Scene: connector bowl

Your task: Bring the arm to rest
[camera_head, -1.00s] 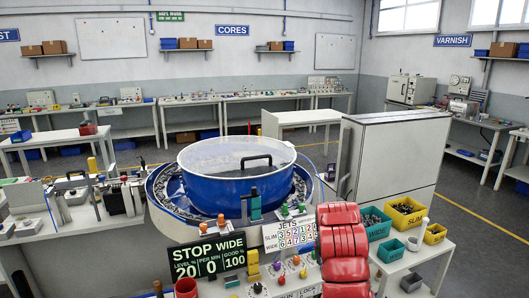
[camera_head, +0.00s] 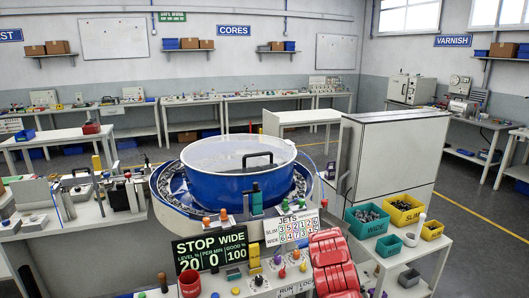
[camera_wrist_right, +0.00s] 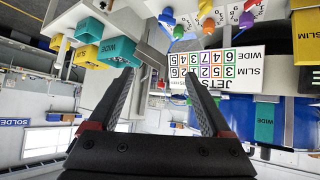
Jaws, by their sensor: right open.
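My red right arm (camera_head: 335,262) shows at the bottom of the head view, in front of the control panel, folded and low. Its gripper cannot be made out there. In the right wrist view my right gripper (camera_wrist_right: 160,76) has its two dark fingers spread apart with nothing between them. That view is upside down. The JETS card (camera_wrist_right: 210,72) appears beyond the fingertips, and the teal WIDE bin (camera_wrist_right: 116,50) to their left. My left gripper is in neither view.
The blue bowl feeder (camera_head: 238,178) stands behind the panel with its STOP WIDE display (camera_head: 210,252). A teal WIDE bin (camera_head: 375,230) and a yellow SLIM bin (camera_head: 405,216) sit on the side stand at right. A tall grey cabinet (camera_head: 390,155) is behind them.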

